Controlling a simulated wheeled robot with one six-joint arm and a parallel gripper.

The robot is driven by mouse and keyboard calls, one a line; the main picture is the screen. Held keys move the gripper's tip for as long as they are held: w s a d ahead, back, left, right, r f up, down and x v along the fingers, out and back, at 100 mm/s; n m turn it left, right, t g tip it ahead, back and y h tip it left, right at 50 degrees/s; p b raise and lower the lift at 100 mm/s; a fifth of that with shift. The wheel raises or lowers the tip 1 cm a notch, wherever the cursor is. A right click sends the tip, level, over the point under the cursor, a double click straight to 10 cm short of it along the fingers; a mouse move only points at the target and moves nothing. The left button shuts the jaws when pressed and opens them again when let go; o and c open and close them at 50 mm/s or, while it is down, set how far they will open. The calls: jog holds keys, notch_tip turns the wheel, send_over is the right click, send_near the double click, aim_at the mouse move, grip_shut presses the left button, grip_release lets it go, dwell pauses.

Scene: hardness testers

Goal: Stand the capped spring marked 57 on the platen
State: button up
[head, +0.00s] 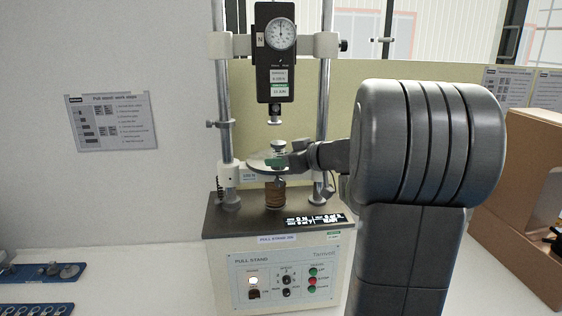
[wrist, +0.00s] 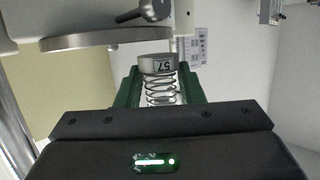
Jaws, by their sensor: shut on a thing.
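My gripper (head: 277,161) is shut on the capped spring (head: 278,146) at the pull stand. In the wrist view my green jaws (wrist: 160,90) stand either side of the coils, and the spring's grey cap (wrist: 158,62) shows a label reading 57. The platen (head: 257,162) is a round grey plate between the stand's two columns. In the head view the spring and jaws overlap the platen. A round plate edge (wrist: 80,44) shows beyond and left of the cap in the wrist view. I cannot tell whether the spring touches the platen; its lower end is hidden.
The force gauge (head: 276,58) with its small lower tip hangs above the spring. The chrome columns (head: 222,110) flank the platen, and a brown bellows (head: 275,195) sits below. A cardboard box (head: 500,220) stands right, and blue trays (head: 30,285) lie left.

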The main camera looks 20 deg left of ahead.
jog(key=shift+w+a, duration=0.8)
jog(key=shift+w, duration=0.55)
jog(key=shift+w+a, duration=0.85)
jog(key=shift+w, duration=0.45)
jog(key=shift+w+a, duration=0.8)
jog(key=shift+w, duration=0.55)
jog(key=shift+f, duration=0.5)
jog(key=shift+d+f, duration=0.1)
jog(key=o, duration=1.5)
jog(key=shift+c, duration=0.2)
jog(key=shift+d, duration=0.2)
jog(key=shift+s+d, duration=0.3)
jog(key=shift+d, duration=0.8)
jog(key=shift+s+d, duration=0.3)
jog(key=shift+d, duration=0.75)
jog(key=shift+s+d, duration=0.3)
jog(key=shift+d, duration=0.8)
